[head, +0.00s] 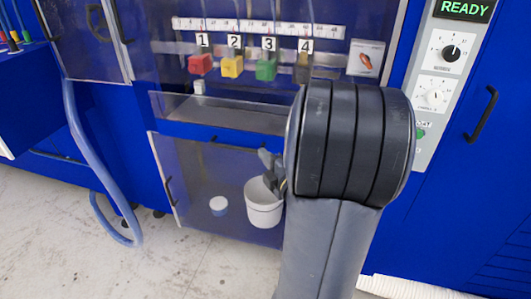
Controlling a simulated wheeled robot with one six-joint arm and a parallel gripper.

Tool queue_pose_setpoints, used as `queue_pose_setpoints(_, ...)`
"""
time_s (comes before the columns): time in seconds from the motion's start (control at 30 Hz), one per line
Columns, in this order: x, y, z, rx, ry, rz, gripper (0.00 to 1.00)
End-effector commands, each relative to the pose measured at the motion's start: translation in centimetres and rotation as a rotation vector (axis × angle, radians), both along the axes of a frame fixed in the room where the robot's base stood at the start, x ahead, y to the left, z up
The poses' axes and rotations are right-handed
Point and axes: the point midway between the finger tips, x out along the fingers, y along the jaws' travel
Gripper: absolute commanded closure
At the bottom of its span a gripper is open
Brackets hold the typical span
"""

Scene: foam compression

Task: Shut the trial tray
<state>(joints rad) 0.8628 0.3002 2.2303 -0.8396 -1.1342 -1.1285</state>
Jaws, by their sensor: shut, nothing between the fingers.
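A shallow grey tray (235,115) with a clear edge juts from the blue machine below the numbered blocks; it looks to be the trial tray, though no label shows. It appears to stand out from the machine face, but how far I cannot tell. My gripper (272,182) is shut and empty, below the tray and left of my arm. My arm hides part of it, and hides the tray's right end. In the picture its tip overlaps the rim of a white tub; whether they touch I cannot tell.
Behind a clear lower panel (185,165) with a dark handle stand the white tub (264,210) and a small white-and-blue pot (219,206). Red (200,64), yellow (232,67) and green (266,70) blocks hang above. A blue hose (85,140) loops at left. The control panel (445,75) reads READY.

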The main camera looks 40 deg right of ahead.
Motion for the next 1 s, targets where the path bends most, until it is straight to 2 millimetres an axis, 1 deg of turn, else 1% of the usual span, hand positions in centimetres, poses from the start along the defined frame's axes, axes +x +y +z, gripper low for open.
queue_pose_setpoints(0.03, 1.1, 0.0, 0.0, 0.001, 0.002, 0.005, 1.00)
queue_pose_setpoints(0.2, 4.8, -0.5, 0.1, 0.001, 0.002, 0.005, 1.00)
queue_pose_setpoints(0.3, 6.9, -0.7, 0.1, 0.000, 0.002, 0.004, 1.00)
queue_pose_setpoints(0.37, 7.8, -1.2, 0.1, 0.000, 0.001, 0.000, 1.00)
queue_pose_setpoints(0.4, 8.1, -1.9, 0.1, 0.000, 0.002, -0.002, 1.00)
queue_pose_setpoints(0.5, 8.8, -2.9, 0.1, -0.001, 0.001, -0.001, 1.00)
queue_pose_setpoints(0.63, 9.5, -3.7, 0.1, 0.000, 0.001, -0.002, 1.00)
queue_pose_setpoints(0.77, 9.7, -4.1, 0.0, 0.000, 0.001, -0.001, 1.00)
queue_pose_setpoints(1.0, 9.7, -4.1, 0.0, -0.001, 0.001, -0.001, 1.00)
